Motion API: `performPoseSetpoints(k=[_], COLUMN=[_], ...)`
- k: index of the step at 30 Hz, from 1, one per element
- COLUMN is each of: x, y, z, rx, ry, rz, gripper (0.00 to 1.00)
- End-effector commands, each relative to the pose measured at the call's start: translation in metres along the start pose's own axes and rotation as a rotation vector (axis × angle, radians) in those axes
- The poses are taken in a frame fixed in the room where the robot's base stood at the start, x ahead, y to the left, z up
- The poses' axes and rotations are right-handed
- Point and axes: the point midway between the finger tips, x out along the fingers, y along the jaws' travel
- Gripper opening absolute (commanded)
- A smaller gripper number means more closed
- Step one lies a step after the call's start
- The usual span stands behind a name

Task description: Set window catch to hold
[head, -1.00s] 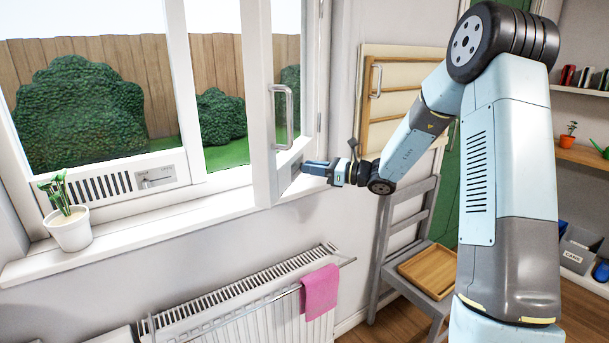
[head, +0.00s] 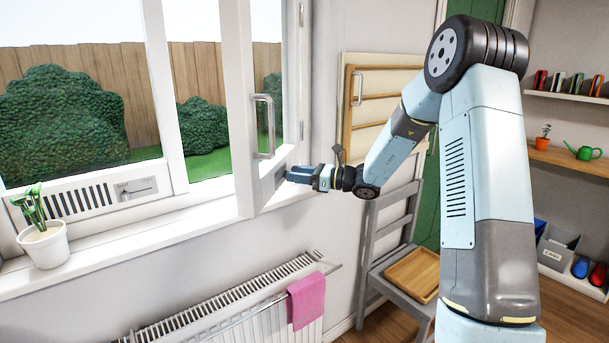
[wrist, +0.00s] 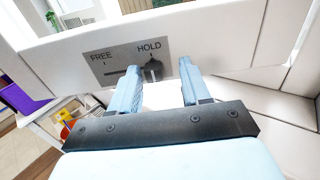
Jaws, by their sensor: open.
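The window catch (wrist: 152,70) is a dark knob on a grey plate (wrist: 115,62) marked FREE and HOLD. The knob sits at the HOLD end of its slot, below the HOLD mark; the slot at the FREE end is bare. The plate is low on the open window sash (head: 243,110), which has a metal pull handle (head: 264,127). My gripper (wrist: 160,76) is open, its two blue fingers apart on either side of the knob; I cannot tell whether either touches it. In the head view my gripper (head: 291,173) reaches the sash from the right and partly covers the plate.
A potted plant (head: 44,245) stands on the sill at left. Below are a radiator (head: 220,310) and a pink towel (head: 306,300). A grey chair (head: 388,262) with a wooden tray (head: 412,274) stands right of the radiator. A wall rack (head: 350,118) hangs behind my arm.

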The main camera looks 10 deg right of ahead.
Motion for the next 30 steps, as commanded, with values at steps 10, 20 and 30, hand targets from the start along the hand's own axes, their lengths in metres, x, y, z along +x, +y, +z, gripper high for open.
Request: performPoseSetpoints(k=[10,20,30], x=[-0.046,-0.107,-0.136], y=[-0.002,-0.003,-0.003], z=[0.000,-0.001,-0.001], rx=[0.000,0.000,0.000], ry=[0.001,0.001,0.000], rz=[-0.004,-0.003,-0.002], gripper=[0.47,0.47,0.47])
